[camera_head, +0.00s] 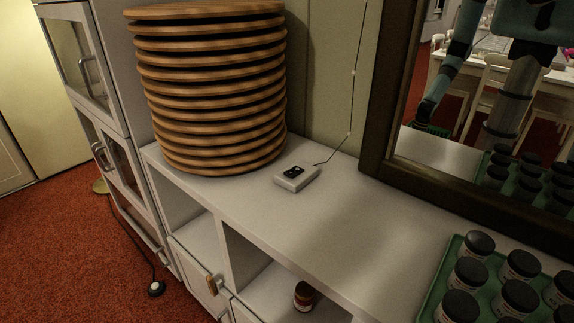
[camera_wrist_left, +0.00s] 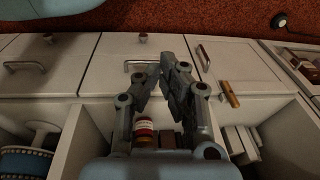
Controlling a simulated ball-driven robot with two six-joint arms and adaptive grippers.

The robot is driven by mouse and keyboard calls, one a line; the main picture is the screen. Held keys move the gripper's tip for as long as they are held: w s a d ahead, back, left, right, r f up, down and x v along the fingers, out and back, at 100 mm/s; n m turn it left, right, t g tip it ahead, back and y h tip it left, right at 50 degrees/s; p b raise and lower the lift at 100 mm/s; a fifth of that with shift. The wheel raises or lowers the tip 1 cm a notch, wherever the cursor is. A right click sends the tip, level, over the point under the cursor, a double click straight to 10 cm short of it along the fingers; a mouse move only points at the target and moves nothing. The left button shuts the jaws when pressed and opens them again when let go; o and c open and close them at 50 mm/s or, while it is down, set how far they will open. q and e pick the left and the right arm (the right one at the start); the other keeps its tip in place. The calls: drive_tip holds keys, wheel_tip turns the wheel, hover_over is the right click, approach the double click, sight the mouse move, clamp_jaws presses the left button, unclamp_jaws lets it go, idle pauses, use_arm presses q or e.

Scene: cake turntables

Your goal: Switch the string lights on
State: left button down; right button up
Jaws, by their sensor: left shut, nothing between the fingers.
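A small grey switch box (camera_head: 296,178) with a black control on its top lies on the white cabinet top, right of the stack of wooden discs. A thin dark cord runs from it to the wall and up; this is the string lights' wire (camera_head: 351,100), with small pale bulbs on it. I cannot tell whether they are lit. My left gripper (camera_wrist_left: 168,66) shows in the left wrist view, shut and empty, over the cabinet's drawer fronts. It is apart from the switch box, which is not in that view. My right gripper is not in view directly.
A tall stack of wooden discs (camera_head: 212,95) stands left of the box. A dark-framed mirror (camera_head: 387,110) leans at the right and reflects my body. A green tray (camera_head: 433,300) of black-lidded jars is at front right. The cabinet top (camera_head: 330,230) between is clear.

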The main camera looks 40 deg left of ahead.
use_arm(q)
drive_tip(key=w+d+r+t, duration=0.1)
drive_tip(key=w+r, duration=0.2)
drive_tip(key=r, duration=0.6)
drive_tip(key=w+r+t, duration=0.1)
drive_tip(key=w+r, duration=0.3)
drive_tip(key=r, duration=0.5)
drive_tip(key=w+d+r+t, duration=0.1)
drive_tip(key=w+r, duration=0.2)
drive_tip(key=r, duration=0.7)
drive_tip(key=w+a+r+t, duration=0.2)
drive_tip(key=w+r+t, duration=0.1)
drive_tip(key=w, duration=0.4)
drive_tip(key=w+a+r+t+h, duration=0.1)
drive_tip(key=w+a+r+t, duration=0.2)
drive_tip(key=w, duration=0.4)
drive_tip(key=w+a+r+t+p, duration=0.1)
drive_tip(key=w+a+r+t, duration=0.2)
drive_tip(key=w, duration=0.4)
drive_tip(key=shift+h, duration=0.4)
